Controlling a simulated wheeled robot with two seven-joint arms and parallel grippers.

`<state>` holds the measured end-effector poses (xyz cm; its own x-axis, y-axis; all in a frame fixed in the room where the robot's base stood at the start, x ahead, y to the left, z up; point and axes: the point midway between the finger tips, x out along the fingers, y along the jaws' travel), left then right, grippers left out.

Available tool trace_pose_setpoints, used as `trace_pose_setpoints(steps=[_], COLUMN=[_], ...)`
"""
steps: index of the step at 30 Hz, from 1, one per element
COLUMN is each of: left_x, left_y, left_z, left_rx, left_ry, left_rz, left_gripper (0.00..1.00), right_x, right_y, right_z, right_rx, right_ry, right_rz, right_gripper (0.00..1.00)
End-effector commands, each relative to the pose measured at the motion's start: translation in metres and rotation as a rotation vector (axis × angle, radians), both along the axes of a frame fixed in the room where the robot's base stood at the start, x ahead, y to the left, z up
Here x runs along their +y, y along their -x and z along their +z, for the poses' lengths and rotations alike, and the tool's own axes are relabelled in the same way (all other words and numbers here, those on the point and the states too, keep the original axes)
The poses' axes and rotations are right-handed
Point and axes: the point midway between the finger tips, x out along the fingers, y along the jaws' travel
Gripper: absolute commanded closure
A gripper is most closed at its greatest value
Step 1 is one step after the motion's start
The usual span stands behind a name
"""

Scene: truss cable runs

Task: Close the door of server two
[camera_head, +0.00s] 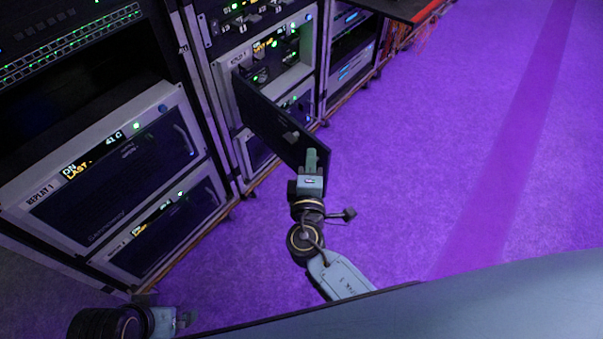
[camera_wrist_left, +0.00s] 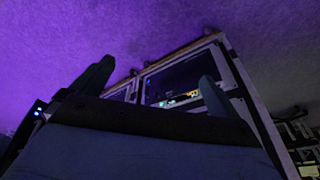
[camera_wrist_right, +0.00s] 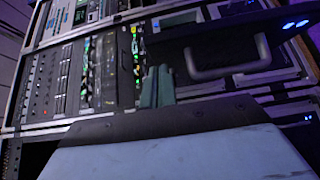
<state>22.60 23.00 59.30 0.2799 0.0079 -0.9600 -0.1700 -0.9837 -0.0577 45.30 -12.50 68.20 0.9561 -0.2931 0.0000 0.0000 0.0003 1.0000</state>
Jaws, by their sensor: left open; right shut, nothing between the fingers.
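The open server door (camera_head: 262,120) is a dark panel swung out from a light-framed server unit (camera_head: 222,72) in the middle rack. Its label is too small to read. Behind it the lit interior shows. My right gripper (camera_head: 311,158) is shut and empty at the door's free end; I cannot tell whether it touches. In the right wrist view its fingers (camera_wrist_right: 158,87) are together, left of the dark door (camera_wrist_right: 210,60) with its grey handle (camera_wrist_right: 232,62). My left gripper (camera_head: 186,318) is open and empty at the lower left; its spread fingers show in the left wrist view (camera_wrist_left: 153,88).
A unit marked REPLAY 1 (camera_head: 110,170) with its front shut stands in the left rack, with another closed unit (camera_head: 165,228) below it. A dark shelf with a red edge (camera_head: 425,12) juts out at the top. Purple floor (camera_head: 450,150) on the right is clear.

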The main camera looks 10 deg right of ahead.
Motion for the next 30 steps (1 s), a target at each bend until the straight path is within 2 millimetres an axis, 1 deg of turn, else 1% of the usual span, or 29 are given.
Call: trace_pose_setpoints(steps=[4,15,19,23,25,27,30], left_x=[0.000,0.000,0.000,0.000,-0.001,-0.003,-0.006], left_y=[0.000,0.000,0.000,0.001,0.000,0.002,0.005], left_z=[0.000,0.000,-0.001,0.000,0.003,0.014,0.023], left_rx=[0.000,-0.001,0.001,0.002,-0.003,-0.012,-0.016], left_ry=[0.000,0.000,0.000,0.001,0.001,0.009,0.015], left_rz=[0.000,0.000,0.000,0.000,0.000,0.000,0.002], left_gripper=[0.00,0.00,0.00,0.00,0.00,0.00,0.00], right_x=[-0.008,-0.009,-0.015,-0.029,-0.039,-0.051,-0.069], right_y=[-0.004,-0.004,-0.006,-0.012,-0.016,-0.021,-0.030], right_z=[0.000,0.000,0.000,0.000,0.000,-0.001,0.000], right_rx=[0.000,0.000,0.000,-0.002,-0.003,-0.003,-0.003], right_ry=[-0.001,0.000,0.002,0.004,0.004,0.005,0.006], right_rz=[0.000,0.001,0.012,0.043,0.068,0.096,0.139], right_gripper=[1.00,1.00,1.00,1.00,1.00,1.00,1.00])
